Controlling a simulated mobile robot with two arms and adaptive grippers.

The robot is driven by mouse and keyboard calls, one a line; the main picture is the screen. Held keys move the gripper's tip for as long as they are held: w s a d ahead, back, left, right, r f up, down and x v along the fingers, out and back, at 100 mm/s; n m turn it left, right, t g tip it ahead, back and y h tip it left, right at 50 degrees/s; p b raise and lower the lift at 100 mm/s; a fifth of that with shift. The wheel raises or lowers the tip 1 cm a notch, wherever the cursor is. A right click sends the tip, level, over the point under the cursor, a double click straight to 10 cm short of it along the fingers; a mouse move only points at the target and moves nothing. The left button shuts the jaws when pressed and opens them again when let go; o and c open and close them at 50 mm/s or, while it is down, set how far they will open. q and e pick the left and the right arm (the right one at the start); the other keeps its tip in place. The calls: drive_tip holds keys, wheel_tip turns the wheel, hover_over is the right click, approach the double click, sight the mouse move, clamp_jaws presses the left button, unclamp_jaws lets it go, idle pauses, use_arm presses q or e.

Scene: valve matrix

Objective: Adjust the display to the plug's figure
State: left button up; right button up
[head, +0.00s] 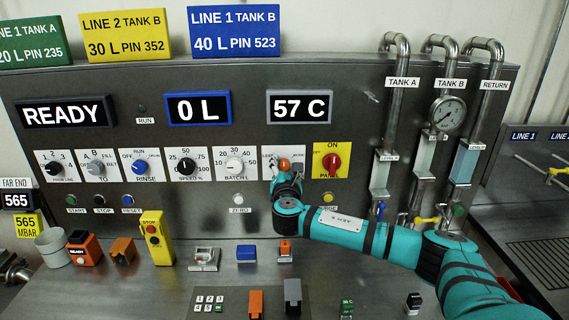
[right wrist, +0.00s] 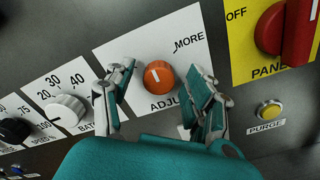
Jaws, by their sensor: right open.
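The temperature display (head: 300,107) reads 57 C on the upright panel. Below it is the orange adjust knob (right wrist: 159,77), with its white pointer mark up and slightly left; "MORE" is printed to its upper right. My right gripper (head: 284,172) is at this knob, its fingers open on either side; in the right wrist view no firm contact shows. A small green-tagged piece (head: 347,308) on the bench carries a figure ending in C, too small to read surely; I cannot tell whether it is the plug. My left gripper is not in view.
The white batch knob (right wrist: 65,110) lies left of the adjust knob. The red panel switch (head: 331,161) and the yellow purge button (right wrist: 270,112) lie right. Pipes (head: 396,105) rise farther right. Several small blocks and a keypad (head: 208,303) occupy the bench.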

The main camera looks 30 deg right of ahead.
drive_tip(key=shift+w+d, duration=0.25)
drive_tip(key=shift+w, duration=0.05)
clamp_jaws()
drive_tip(key=shift+a+f+m+b, duration=0.1)
drive_tip(key=shift+f+m+b, duration=0.2)
drive_tip(key=shift+m+b, duration=1.1)
drive_tip(key=shift+m, duration=0.1)
drive_tip(key=shift+r+m, duration=0.2)
drive_tip(key=shift+m, duration=0.1)
unclamp_jaws()
drive_tip(key=shift+r, duration=0.1)
